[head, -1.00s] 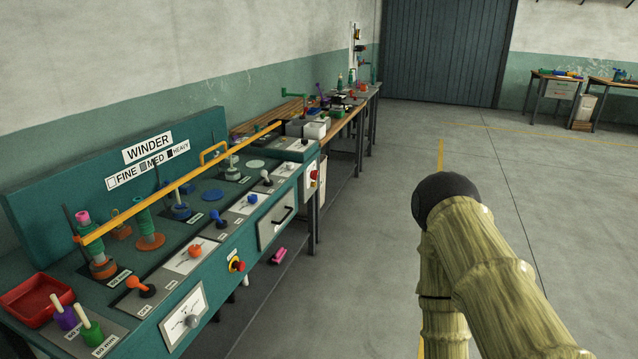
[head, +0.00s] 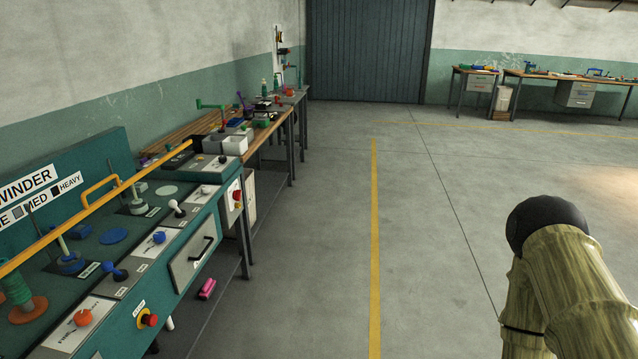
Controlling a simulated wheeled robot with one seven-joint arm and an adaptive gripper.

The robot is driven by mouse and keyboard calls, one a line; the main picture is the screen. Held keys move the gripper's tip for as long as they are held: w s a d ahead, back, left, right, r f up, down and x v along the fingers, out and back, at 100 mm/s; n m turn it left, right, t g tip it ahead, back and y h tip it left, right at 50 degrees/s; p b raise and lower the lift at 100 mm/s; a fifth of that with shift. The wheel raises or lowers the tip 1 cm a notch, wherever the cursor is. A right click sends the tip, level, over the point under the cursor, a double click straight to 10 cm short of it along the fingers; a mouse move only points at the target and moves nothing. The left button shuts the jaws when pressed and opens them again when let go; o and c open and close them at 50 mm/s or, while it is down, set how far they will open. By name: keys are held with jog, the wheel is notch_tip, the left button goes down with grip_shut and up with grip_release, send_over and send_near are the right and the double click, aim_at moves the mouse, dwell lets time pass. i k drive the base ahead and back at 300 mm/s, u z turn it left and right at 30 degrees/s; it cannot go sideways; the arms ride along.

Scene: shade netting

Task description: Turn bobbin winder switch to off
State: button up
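The winder bench (head: 187,262) runs along the left side, with a green back panel lettered WINDER. On its sloped front are an orange knob (head: 82,317), a blue lever switch (head: 116,272), another blue knob (head: 158,237) and a white-tipped lever (head: 176,207). A red button on yellow (head: 148,320) sits on the front face. The labels are too small to tell which control is the bobbin winder switch or how it is set. A jointed part of my arm shows at the lower right, well apart from the bench. My gripper is not in view.
A yellow bar (head: 95,208) crosses above the bench top. A pink object (head: 207,289) lies low beside the bench. More benches with tools continue beyond it. The grey floor (head: 420,220) to the right is open, with a yellow line (head: 375,240). Tables (head: 570,82) stand far right.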

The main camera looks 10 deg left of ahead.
aim_at(237, 194)
jog(key=z, duration=0.2)
jog(key=i, duration=1.45)
jog(key=u, duration=1.15)
jog(key=i, duration=0.9)
jog(key=u, duration=0.9)
